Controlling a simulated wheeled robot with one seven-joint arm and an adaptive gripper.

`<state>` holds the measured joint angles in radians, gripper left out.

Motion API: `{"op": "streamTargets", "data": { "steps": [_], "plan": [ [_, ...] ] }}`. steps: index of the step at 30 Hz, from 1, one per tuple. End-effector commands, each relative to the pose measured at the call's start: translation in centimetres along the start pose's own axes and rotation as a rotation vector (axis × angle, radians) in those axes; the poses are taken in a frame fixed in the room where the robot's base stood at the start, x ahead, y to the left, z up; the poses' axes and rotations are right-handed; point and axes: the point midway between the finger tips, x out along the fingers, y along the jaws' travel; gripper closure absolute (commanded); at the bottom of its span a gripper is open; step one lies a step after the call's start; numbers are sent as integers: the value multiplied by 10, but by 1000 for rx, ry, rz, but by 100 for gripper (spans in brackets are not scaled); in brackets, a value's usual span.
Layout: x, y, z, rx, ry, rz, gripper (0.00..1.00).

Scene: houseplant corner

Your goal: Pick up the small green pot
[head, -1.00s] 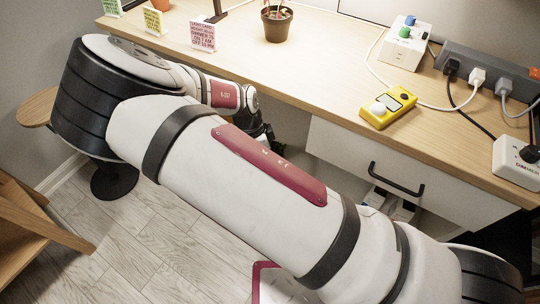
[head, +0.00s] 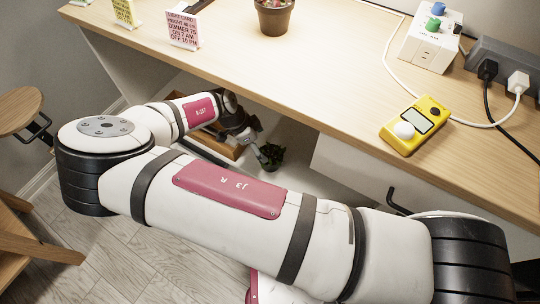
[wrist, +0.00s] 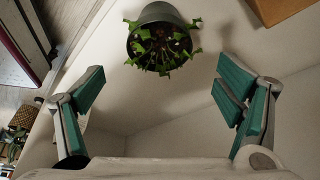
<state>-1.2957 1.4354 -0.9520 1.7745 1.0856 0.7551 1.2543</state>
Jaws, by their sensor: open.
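The small green pot (wrist: 160,13), dark green with a leafy plant in it, shows at the top middle of the wrist view, with its leaves toward me. In the head view a small dark pot with leaves (head: 271,155) is low under the desk, beside my gripper (head: 254,140). In the wrist view my gripper (wrist: 157,88) is open, its two green-padded fingers spread wide with nothing between them. The pot is beyond the fingertips, roughly centred between them, and apart from them.
The desk (head: 330,85) overhangs the space my forearm reaches into. A drawer front (head: 350,170) is to the right. A brown wooden thing (head: 222,148) is left of the pot. On the desk are a brown pot (head: 274,20), a pink card (head: 183,30) and a yellow meter (head: 415,126).

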Motion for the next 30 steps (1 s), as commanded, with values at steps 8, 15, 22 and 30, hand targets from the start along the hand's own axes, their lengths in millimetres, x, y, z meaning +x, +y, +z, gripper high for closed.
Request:
{"op": "streamTargets", "data": {
  "steps": [8, 15, 22, 30],
  "plan": [
    [54, 1, -1, -1, 4, 3, 14],
    [75, 1, -1, -1, 1, 2, 14],
    [100, 1, -1, -1, 3, 3, 14],
    [130, 1, -1, -1, 2, 3, 14]
  ]
}}
